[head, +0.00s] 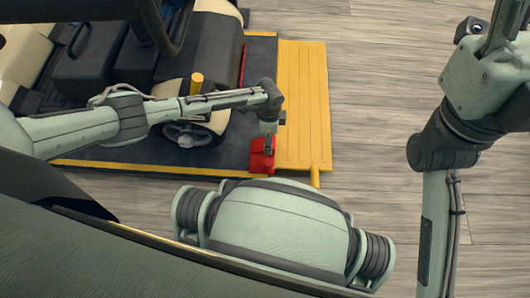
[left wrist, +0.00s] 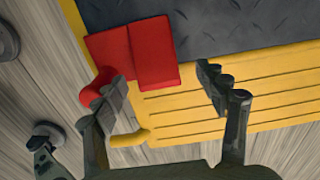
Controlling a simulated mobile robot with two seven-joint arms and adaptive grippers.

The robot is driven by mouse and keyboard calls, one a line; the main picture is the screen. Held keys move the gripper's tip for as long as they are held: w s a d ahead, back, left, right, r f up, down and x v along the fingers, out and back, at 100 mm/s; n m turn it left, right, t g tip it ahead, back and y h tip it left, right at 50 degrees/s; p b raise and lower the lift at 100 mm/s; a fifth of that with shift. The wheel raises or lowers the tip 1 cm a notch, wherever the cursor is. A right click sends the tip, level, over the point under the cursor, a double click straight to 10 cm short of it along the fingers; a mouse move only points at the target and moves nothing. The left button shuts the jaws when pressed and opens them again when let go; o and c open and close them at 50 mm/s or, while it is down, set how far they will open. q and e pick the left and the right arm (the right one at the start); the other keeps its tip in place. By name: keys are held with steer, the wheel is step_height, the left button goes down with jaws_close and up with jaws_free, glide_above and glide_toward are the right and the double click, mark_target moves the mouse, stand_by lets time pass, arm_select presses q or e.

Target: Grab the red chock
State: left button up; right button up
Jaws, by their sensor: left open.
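The red chock (head: 262,160) sits at the front right corner of the dark platform, beside the yellow ramp. In the left wrist view the chock (left wrist: 152,52) shows flat red faces and a rounded red part at its lower left. My left gripper (head: 268,146) points down over the chock. In the left wrist view the left gripper (left wrist: 165,88) is open, with one finger overlapping the chock's rounded part and the other apart from it over the yellow ramp. Whether a finger touches the chock I cannot tell. My right gripper (head: 497,30) is partly cut off at the upper right.
A yellow post (head: 196,84) rises near that wheel. The yellow ramp (head: 302,105) lies to the right. The wooden floor (head: 375,100) beyond it is clear.

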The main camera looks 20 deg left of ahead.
mark_target(262, 152)
arm_select(q)
steer(key=f, duration=0.2)
steer(key=f+b, duration=0.1)
steer(key=f, duration=0.1)
steer(key=shift+s+d, duration=0.1)
steer(key=shift+s, duration=0.1)
steer(key=shift+r, duration=0.1)
steer(key=c, duration=1.6)
